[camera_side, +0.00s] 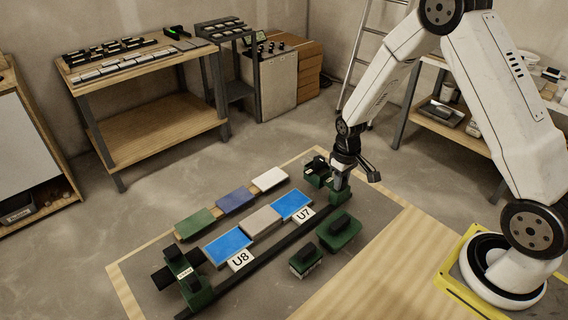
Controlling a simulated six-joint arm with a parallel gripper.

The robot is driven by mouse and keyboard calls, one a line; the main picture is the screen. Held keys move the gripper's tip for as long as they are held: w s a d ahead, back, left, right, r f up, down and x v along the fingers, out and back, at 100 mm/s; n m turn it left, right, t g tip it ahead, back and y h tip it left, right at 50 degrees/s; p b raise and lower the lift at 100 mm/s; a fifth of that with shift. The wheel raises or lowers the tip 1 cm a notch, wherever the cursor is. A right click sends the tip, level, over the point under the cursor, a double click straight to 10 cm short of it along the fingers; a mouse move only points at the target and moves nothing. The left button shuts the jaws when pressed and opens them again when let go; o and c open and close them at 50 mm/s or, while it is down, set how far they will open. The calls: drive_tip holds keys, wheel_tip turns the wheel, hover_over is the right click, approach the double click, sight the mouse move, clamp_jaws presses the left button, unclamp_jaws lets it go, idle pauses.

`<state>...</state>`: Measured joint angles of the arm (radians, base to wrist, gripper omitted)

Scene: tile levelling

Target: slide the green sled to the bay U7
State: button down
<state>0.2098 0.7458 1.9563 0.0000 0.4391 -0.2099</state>
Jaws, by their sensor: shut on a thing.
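My gripper (343,178) is at the right end of the dark rail (270,248), low over the board. It is shut on a green sled (340,197), whose grasped part is mostly hidden by the gripper. The sled's other green and black parts (317,178) show to its left. The bay U7 is a blue pad (291,206) with a white "U7" label (304,215), to the left of the sled and apart from it. A second blue pad (228,247) has the label "U8" (240,260). Another green piece with a white label (187,277) stands at the rail's left end.
A beige tile (261,222) lies between the blue pads. Green (195,223), blue-violet (235,202) and white (269,179) tiles lie behind. A green handled float (339,231) and a green block (305,260) stand in front of the rail. A wooden table (440,255) is at right.

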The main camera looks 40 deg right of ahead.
drive_tip(key=shift+a, duration=0.15)
drive_tip(key=shift+a, duration=3.35)
drive_tip(key=shift+c, duration=2.4)
unclamp_jaws()
drive_tip(key=shift+r, duration=0.1)
wheel_tip(320, 180, up, 7)
drive_tip(key=shift+s, duration=0.1)
